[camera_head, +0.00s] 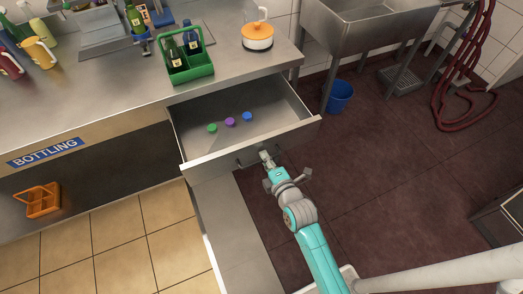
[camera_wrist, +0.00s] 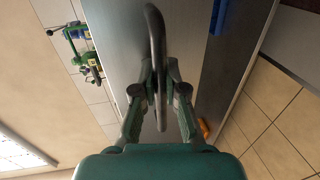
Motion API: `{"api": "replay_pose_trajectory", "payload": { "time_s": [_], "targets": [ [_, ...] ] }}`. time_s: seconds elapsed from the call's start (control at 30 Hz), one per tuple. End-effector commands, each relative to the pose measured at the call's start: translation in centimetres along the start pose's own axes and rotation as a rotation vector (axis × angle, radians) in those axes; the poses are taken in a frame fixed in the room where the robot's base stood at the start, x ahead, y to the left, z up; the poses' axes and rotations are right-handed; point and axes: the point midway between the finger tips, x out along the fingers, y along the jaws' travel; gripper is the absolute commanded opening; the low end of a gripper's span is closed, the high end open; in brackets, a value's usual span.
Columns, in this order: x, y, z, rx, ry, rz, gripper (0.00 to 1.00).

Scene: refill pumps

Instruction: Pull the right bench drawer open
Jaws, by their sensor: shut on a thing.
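The right bench drawer (camera_head: 180,130) stands pulled out from under the steel worktop, its inside in full view. A green cap (camera_head: 212,128), a purple cap (camera_head: 230,122) and a blue cap (camera_head: 248,117) lie inside it. My gripper (camera_head: 265,155) is at the drawer's front face, its fingers partly hidden there. In the wrist view my gripper (camera_wrist: 159,85) is shut on the dark bar handle (camera_wrist: 154,22), with a finger on each side of it. The grey drawer front (camera_wrist: 115,40) shows behind the handle.
A green carrier (camera_head: 190,72) with bottles and an orange-and-white pot (camera_head: 258,37) stand on the worktop above. A blue bucket (camera_head: 340,97) is under the sink at right. An orange crate (camera_head: 42,201) sits at lower left. Dark floor to the right is mostly clear.

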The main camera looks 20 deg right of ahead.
Motion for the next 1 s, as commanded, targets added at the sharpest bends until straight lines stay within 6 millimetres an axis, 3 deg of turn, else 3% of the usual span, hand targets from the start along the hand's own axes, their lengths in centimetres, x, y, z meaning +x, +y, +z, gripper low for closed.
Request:
{"api": "replay_pose_trajectory", "payload": {
  "time_s": [0.43, 0.5, 0.57, 1.0],
  "targets": [
    [-0.4, -0.2, 0.0, 0.0, 0.0, -0.002, 0.0],
    [-0.4, -0.2, 0.0, 0.0, 0.0, -0.002, 0.23],
    [-0.4, -0.2, 0.0, 0.0, 0.0, -0.002, 0.37],
    [-1.3, -0.2, 0.0, 0.0, 0.0, -0.001, 0.37]
  ]
}}
